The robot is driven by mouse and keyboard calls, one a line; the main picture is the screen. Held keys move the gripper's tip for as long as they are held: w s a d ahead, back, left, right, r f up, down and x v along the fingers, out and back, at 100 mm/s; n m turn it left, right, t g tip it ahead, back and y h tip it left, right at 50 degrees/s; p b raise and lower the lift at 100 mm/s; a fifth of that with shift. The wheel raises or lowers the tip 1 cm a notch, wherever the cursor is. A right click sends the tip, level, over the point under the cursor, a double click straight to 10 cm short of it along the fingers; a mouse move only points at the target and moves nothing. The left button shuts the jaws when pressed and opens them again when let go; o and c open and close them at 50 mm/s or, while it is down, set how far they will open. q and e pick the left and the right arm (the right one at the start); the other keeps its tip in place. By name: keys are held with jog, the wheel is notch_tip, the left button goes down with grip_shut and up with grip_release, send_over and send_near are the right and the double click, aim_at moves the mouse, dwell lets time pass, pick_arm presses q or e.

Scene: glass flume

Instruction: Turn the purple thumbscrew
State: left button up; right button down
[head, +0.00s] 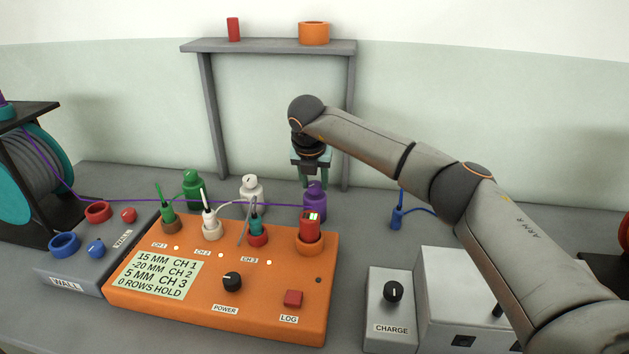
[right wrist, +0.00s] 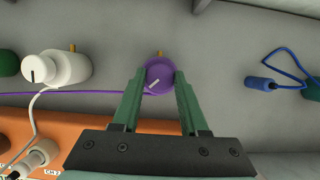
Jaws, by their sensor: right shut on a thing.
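The purple thumbscrew (right wrist: 159,75) is the round top of a purple fitting with a pale index line, seen from above in the right wrist view. In the head view, the purple fitting (head: 315,204) stands behind the orange box. My right gripper (right wrist: 160,78) has its green fingers on both sides of the purple top, shut on it. In the head view, my right gripper (head: 314,184) points down at the fitting from above. The pale line on the top slants up to the right. My left gripper is not in view.
An orange box (head: 217,308) with a display, knob and plugs stands in front. A white fitting (head: 251,197) and a green one (head: 195,190) stand to the left. A purple cord (head: 130,202) runs to the purple fitting. A grey shelf frame (head: 270,47) stands behind.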

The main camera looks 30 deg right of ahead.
jog(key=shift+c, duration=2.1)
grip_release()
jog(key=v, duration=1.2)
jog(key=shift+r, duration=0.3)
jog(key=shift+a, duration=0.1)
